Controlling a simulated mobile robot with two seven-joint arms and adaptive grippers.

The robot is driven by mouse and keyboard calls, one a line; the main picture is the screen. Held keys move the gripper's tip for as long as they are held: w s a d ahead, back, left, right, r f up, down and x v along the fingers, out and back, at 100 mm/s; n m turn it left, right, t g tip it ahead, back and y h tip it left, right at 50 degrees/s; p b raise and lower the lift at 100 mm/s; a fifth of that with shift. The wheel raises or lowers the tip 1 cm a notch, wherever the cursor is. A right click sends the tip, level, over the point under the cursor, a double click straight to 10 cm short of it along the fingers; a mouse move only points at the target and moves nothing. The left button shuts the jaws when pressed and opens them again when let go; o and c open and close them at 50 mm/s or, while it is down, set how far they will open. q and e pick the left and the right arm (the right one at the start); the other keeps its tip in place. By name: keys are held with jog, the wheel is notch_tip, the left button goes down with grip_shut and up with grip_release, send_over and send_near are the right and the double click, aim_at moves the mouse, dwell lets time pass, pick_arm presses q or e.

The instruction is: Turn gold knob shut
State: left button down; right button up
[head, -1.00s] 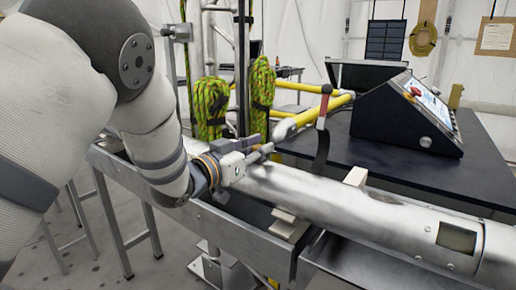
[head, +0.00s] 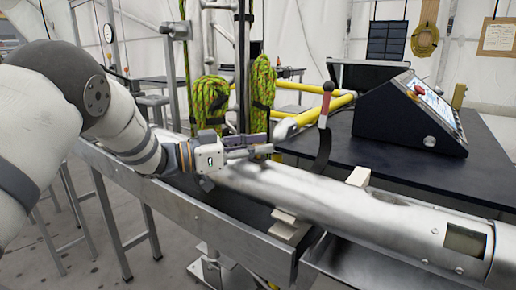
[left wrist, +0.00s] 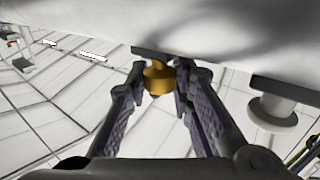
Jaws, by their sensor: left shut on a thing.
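The gold knob (left wrist: 158,78) shows in the left wrist view under a pale metal surface, between the two fingers of my left gripper. My left gripper (head: 268,146) is shut on it, one finger on each side. In the head view the gripper lies at the near-left end of the long silver tube (head: 320,200), and the knob is hidden there. My right gripper is not in view.
A pale grey round knob (left wrist: 272,110) hangs from the same surface, right of the gripper. A metal trough (head: 185,205) runs below the tube. A dark table (head: 390,160) with a control console (head: 405,115) stands behind, and yellow rails (head: 315,112) are close by.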

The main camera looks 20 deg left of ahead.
pick_arm(q)
jog(key=shift+f, duration=0.1)
dwell(0.3)
jog(key=c, duration=1.4)
grip_release()
jog(key=v, duration=1.2)
